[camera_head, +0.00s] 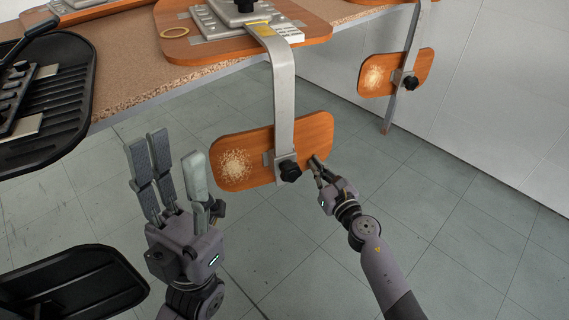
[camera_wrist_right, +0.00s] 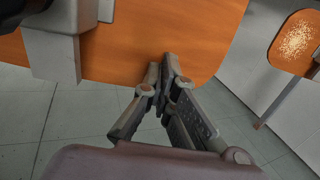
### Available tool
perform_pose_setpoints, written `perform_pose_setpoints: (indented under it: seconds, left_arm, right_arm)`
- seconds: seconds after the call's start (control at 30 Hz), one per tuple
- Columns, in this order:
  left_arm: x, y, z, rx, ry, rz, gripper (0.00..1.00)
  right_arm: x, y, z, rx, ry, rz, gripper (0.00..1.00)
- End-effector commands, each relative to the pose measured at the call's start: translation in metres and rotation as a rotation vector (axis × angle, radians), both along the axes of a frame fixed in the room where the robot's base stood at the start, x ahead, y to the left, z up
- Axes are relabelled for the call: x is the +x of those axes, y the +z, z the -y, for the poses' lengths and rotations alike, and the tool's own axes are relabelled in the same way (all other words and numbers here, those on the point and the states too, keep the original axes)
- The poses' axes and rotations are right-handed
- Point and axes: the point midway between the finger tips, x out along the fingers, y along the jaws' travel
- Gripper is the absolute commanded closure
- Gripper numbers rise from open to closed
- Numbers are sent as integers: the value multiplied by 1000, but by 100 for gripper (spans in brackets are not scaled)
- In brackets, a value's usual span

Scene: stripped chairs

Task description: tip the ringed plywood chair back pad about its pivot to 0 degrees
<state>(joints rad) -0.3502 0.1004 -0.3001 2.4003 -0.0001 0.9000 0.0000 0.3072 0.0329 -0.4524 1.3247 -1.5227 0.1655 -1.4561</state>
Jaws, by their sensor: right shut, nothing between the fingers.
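The ringed chair has an orange plywood seat (camera_head: 310,22) upside down on the bench, with a pale ring (camera_head: 174,32) lying on it. Its back pad (camera_head: 232,143) hangs below the bench edge on a grey metal bar (camera_head: 283,100), with a black knob (camera_head: 290,171) at the pivot. The pad is tilted, its right end higher than its left in the head view, and has a pale worn patch. My right gripper (camera_head: 317,165) is shut and empty at the pad's lower right edge; whether it touches is unclear. The pad also fills the top of the right wrist view (camera_wrist_right: 140,45). My left gripper (camera_head: 172,156) is open and empty, left of the pad.
Another chair's back pad (camera_head: 408,74) hangs at the right near the pale wall (camera_head: 500,80). Black ribbed chair parts (camera_head: 60,95) stand at the left. The speckled bench edge (camera_head: 125,80) runs above.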

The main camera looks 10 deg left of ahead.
Motion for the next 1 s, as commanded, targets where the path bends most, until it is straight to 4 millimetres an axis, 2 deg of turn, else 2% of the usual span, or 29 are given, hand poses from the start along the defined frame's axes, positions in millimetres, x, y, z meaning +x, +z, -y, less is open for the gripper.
perform_pose_setpoints:
  seconds: [1.0]
  left_arm:
    - [0,-5,0,0,0,0,60]
  right_arm:
    - [10,1,-8,1,1,2,100]
